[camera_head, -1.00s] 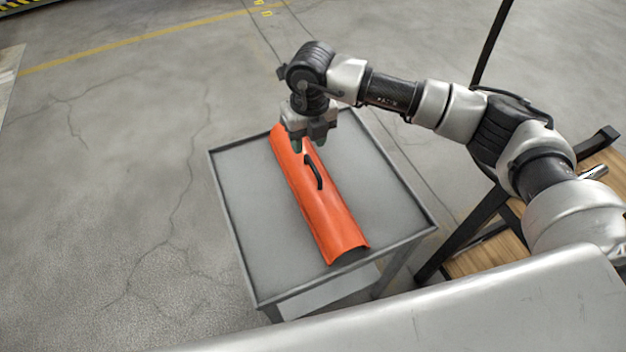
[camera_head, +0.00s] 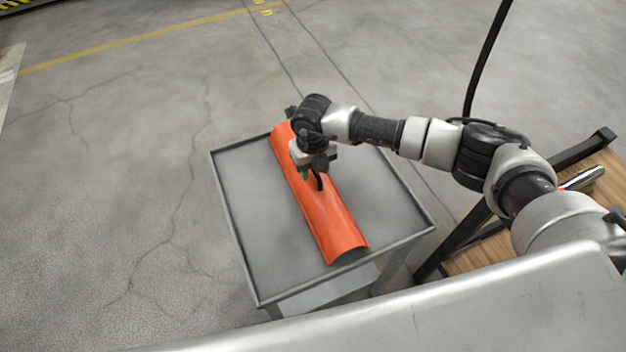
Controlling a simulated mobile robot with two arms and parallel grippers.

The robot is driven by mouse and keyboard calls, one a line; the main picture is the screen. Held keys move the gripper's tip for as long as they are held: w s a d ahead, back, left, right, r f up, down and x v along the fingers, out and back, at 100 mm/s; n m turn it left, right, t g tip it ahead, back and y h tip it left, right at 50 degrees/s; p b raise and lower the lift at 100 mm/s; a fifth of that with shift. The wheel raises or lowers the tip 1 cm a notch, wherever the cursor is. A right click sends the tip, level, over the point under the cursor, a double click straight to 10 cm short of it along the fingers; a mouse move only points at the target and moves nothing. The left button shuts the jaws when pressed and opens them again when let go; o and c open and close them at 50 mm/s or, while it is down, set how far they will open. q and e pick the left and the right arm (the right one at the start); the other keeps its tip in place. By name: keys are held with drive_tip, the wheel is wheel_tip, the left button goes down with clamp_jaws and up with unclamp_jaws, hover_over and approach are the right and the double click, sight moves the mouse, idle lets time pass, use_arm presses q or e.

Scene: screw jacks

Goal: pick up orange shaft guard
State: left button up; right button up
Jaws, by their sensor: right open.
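The orange shaft guard (camera_head: 332,222) is a long, curved half-tube lying on a grey metal table (camera_head: 243,208) with a raised rim. A black handle (camera_head: 319,183) stands on top of it near its middle. My right gripper (camera_head: 311,178) is open and points down over the guard, right at the handle. It hides the handle's upper part and some of the guard. I cannot tell whether the fingers are around the handle or just above it. My left gripper is not in view.
A wooden-topped bench (camera_head: 548,222) with dark metal legs stands to the right, under my right arm. A metal rod lies on it. The grey table is bare on both sides of the guard. The concrete floor (camera_head: 110,200) at the left is clear.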

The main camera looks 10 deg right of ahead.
clamp_jaws()
drive_tip(key=shift+r, duration=0.15)
idle(1.3)
